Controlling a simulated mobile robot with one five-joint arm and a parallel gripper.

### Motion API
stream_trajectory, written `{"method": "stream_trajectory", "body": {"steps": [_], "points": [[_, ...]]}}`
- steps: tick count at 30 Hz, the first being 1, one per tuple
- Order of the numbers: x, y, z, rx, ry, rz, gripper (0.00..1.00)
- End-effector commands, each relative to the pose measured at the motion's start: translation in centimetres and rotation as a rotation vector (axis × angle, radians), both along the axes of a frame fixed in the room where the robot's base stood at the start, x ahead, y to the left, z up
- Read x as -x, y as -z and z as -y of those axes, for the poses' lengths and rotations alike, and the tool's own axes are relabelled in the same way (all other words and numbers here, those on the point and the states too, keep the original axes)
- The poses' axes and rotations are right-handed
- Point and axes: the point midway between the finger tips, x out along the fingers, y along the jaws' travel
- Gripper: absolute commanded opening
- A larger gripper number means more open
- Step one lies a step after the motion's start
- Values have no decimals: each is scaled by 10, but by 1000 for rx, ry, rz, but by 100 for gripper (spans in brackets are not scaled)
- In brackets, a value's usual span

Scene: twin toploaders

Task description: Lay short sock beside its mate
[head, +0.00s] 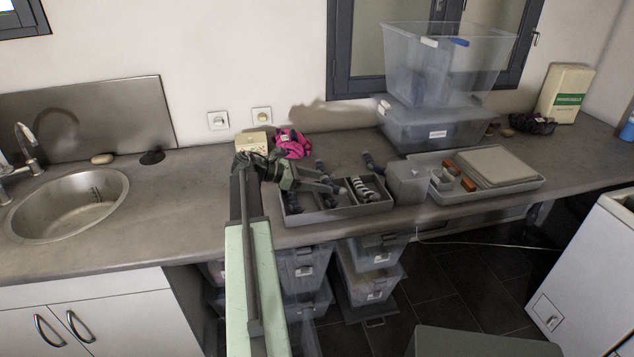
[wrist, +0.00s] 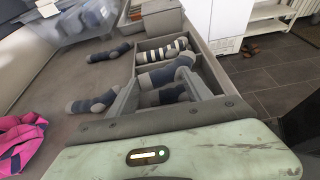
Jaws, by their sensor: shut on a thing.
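My gripper (head: 331,186) is shut on a navy sock (wrist: 166,74) with grey toe and heel, held above the divided grey tray (head: 342,212). In the wrist view the sock spans between the fingers (wrist: 160,86). Another navy and grey sock (wrist: 166,96) shows below it in the tray, partly hidden by a finger. A similar sock (wrist: 92,103) lies left of the gripper in the wrist view. One more (wrist: 110,53) lies on the counter beyond, also in the head view (head: 373,163). A striped sock (head: 365,189) lies in the tray's right compartment. I cannot tell which is the mate.
A pink cloth (head: 292,143) and a small beige box (head: 251,144) are behind my arm. A grey container (head: 407,184) and a shallow tray (head: 530,186) stand right of the divided tray. Stacked clear bins (head: 440,75) stand at the back. Counter near the sink (head: 68,205) is mostly clear.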

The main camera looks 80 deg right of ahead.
Motion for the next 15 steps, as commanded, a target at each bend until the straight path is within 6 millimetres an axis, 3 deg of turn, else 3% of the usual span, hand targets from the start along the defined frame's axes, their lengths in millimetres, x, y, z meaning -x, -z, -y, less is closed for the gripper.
{"method": "stream_trajectory", "body": {"steps": [1,2,4,15], "points": [[0,0,0,0,0,0,8],[0,-1,0,0,0,0,64],[0,-1,0,0,0,0,83],[-5,-3,-2,0,-2,0,84]]}}
